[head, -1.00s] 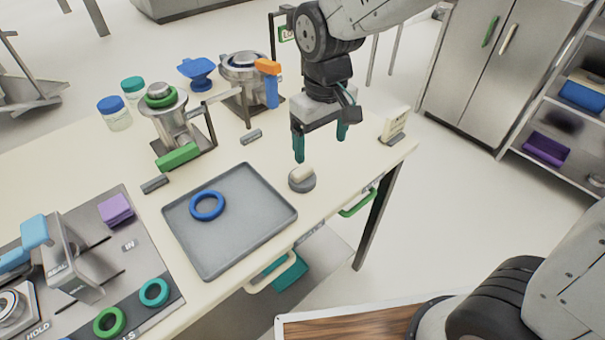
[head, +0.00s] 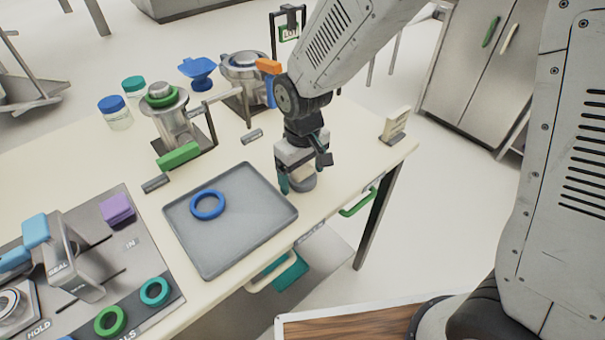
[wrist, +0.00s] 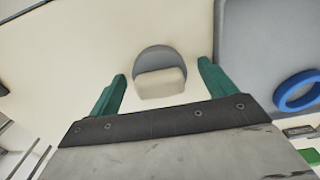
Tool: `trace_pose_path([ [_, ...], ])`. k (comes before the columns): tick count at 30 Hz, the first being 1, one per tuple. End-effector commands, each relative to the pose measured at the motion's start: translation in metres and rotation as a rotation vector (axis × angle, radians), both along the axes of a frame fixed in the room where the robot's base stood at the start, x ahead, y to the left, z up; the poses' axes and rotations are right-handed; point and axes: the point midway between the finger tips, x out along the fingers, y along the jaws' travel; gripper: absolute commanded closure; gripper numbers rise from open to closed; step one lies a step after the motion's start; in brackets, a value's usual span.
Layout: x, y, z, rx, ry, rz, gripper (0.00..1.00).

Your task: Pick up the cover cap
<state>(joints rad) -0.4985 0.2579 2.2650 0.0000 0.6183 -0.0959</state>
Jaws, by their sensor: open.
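The cover cap is a round grey disc with a cream block-shaped grip on top. It sits on the table just right of the grey tray in the head view (head: 303,183), partly hidden by my gripper. In the wrist view the cap (wrist: 160,62) lies between the two green fingers, with its cream grip (wrist: 160,83) nearest the palm. My gripper (head: 298,186) is open and low over the cap, one finger on each side. In the wrist view my gripper (wrist: 160,82) shows clear gaps between both fingers and the cap.
A grey tray (head: 245,245) holding a blue ring (head: 207,205) lies left of the cap. A cream sign block (head: 394,128) stands at the table's right end. Metal vessels with a green bar (head: 178,157) stand behind. The table's front edge is close to the cap.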

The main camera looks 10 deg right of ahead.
Motion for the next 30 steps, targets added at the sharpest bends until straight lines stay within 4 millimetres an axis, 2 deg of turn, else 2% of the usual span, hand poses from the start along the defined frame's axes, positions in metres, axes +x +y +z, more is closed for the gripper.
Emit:
trace_pose_path([
  [3,0.0,0.0,0.0,0.0,0.0,0.0,0.16],
  [4,0.0,0.0,0.0,0.0,0.0,0.0,0.19],
  [8,0.0,0.0,0.0,0.0,0.0,0.0,0.55],
  [9,0.0,0.0,0.0,0.0,0.0,0.0,0.61],
  [20,0.0,0.0,0.002,0.0,0.0,0.0,0.61],
  [30,0.001,-0.002,0.027,0.001,-0.002,-0.003,0.61],
])
